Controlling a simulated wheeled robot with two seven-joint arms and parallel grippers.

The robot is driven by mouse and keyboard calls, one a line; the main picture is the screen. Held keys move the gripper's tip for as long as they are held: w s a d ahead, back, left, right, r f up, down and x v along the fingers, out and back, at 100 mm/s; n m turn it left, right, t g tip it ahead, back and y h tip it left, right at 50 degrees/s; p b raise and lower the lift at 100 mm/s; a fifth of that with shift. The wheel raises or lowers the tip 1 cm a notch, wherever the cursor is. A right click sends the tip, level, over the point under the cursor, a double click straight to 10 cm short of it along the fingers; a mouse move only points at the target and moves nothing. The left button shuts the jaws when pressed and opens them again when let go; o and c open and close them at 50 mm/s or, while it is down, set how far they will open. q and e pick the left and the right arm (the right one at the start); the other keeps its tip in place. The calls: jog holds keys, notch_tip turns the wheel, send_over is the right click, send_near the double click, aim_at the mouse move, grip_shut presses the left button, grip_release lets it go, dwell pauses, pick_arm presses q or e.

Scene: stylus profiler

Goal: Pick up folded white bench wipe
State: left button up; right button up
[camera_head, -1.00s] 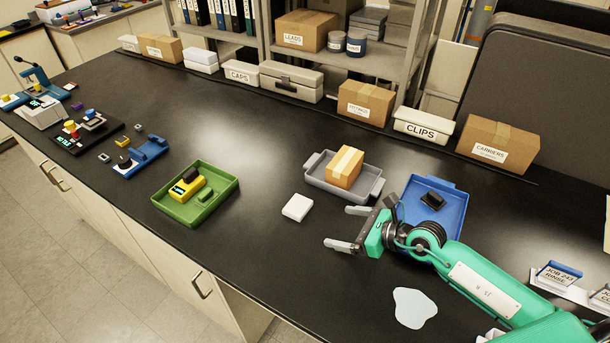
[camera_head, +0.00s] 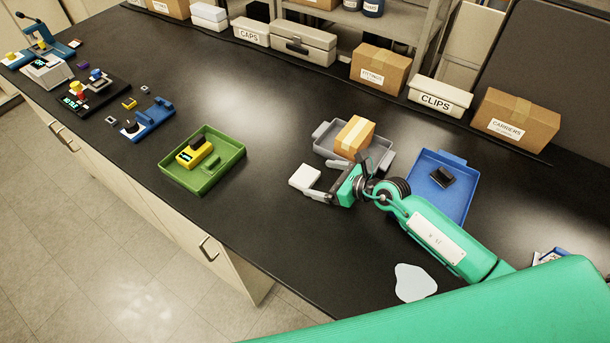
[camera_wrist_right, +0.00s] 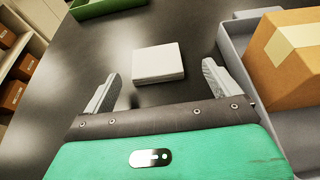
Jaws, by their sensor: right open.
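The folded white bench wipe (camera_head: 304,176) is a small white square block lying flat on the black bench, between the green tray and the grey tray. My right gripper (camera_head: 321,182) is open, and its fingers point at the wipe from the right. In the right wrist view the wipe (camera_wrist_right: 158,63) lies ahead of the open fingers (camera_wrist_right: 160,85), roughly centred between them, with a gap on both sides. The jaws hold nothing. My left gripper is not in view.
The grey tray (camera_head: 322,131) with a cardboard box (camera_head: 354,137) is close beside my right gripper. The green tray (camera_head: 230,168) holds a yellow device. A blue tray (camera_head: 451,203) lies behind my right arm. A pale puddle-like patch (camera_head: 414,283) is near the front edge.

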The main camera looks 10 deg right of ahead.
aim_at(306, 177)
jog(key=x, duration=0.2)
jog(key=p+x, duration=0.1)
jog(key=x, duration=0.1)
jog(key=shift+a+f, duration=0.2)
jog(key=shift+a, duration=0.3)
jog(key=shift+c, duration=0.4)
jog(key=c, duration=1)
